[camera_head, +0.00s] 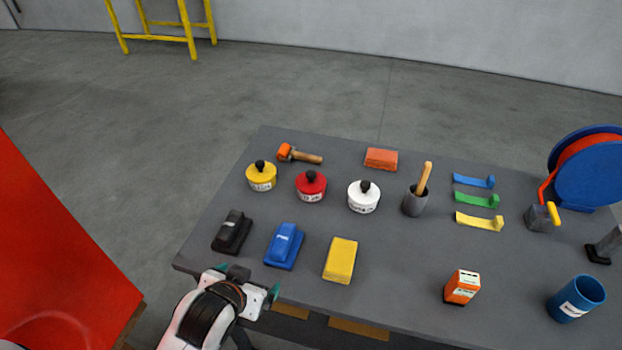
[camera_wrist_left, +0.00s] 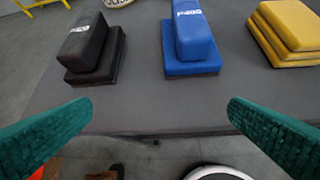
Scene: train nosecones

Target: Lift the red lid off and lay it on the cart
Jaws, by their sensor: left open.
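The red lid (camera_head: 311,182) with a black knob sits on a round tub in the middle of a row of three, between a yellow-lidded tub (camera_head: 262,176) and a white-lidded tub (camera_head: 363,196). They stand on the dark grey cart top (camera_head: 395,262). My left gripper (camera_head: 247,284) is open and empty at the cart's near left edge, well short of the red lid. In the left wrist view its two green fingers (camera_wrist_left: 150,130) are spread wide with nothing between them. The red lid is not seen in that view. My right gripper is not in view.
Between my left gripper and the tubs lie a black block (camera_head: 232,232), a blue block (camera_head: 285,246) and a yellow block (camera_head: 341,260). A hammer (camera_head: 302,155) lies behind the tubs. A grey cup with a brush (camera_head: 415,201) stands to the right. Clear cart surface lies at centre right.

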